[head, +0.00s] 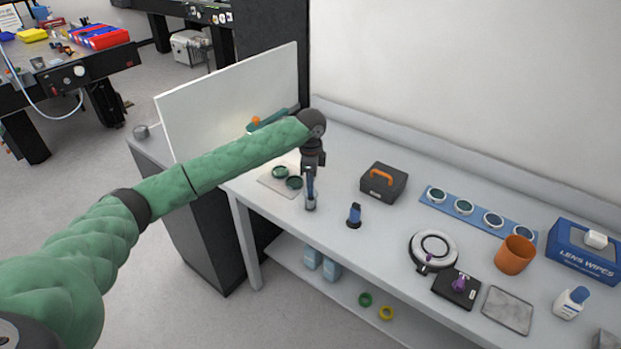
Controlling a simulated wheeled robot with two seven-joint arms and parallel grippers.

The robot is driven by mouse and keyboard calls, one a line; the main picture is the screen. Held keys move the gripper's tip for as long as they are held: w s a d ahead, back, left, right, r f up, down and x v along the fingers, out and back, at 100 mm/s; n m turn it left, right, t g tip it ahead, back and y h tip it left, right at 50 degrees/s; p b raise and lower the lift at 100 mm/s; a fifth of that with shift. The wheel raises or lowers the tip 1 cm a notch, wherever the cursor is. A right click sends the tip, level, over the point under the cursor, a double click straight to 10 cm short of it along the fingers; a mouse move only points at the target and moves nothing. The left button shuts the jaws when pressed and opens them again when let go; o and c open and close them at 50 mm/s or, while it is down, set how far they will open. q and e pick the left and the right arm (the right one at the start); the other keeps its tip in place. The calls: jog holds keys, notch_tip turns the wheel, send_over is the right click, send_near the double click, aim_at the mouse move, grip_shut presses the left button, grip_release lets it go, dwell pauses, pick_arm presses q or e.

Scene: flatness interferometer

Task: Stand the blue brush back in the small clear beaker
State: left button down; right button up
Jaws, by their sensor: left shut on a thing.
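My left gripper (312,171) points straight down over the near left part of the bench. It is shut on the blue brush (310,187), which hangs upright beneath it. The small clear beaker (310,205) stands on the bench directly below, and the brush's lower end overlaps the beaker in the head view. I cannot tell how deep the brush sits in it or whether it touches the bottom. My right gripper is not in view.
A black box with an orange handle (383,182) is behind. The bench's front edge (320,238) is close.

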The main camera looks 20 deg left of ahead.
pick_arm(q)
jog(key=c, duration=1.3)
grip_release()
jog(key=shift+r, duration=0.1)
jog(key=shift+r, duration=0.25)
notch_tip(320, 180, up, 6)
jog(key=b, duration=0.2)
jog(key=shift+f+b, duration=0.2)
jog(key=shift+b, duration=0.15)
jog(key=shift+r, duration=0.75)
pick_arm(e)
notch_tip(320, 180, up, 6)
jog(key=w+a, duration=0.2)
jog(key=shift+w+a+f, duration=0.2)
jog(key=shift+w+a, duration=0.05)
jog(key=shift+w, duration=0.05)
pick_arm(q)
jog(key=shift+f, duration=0.1)
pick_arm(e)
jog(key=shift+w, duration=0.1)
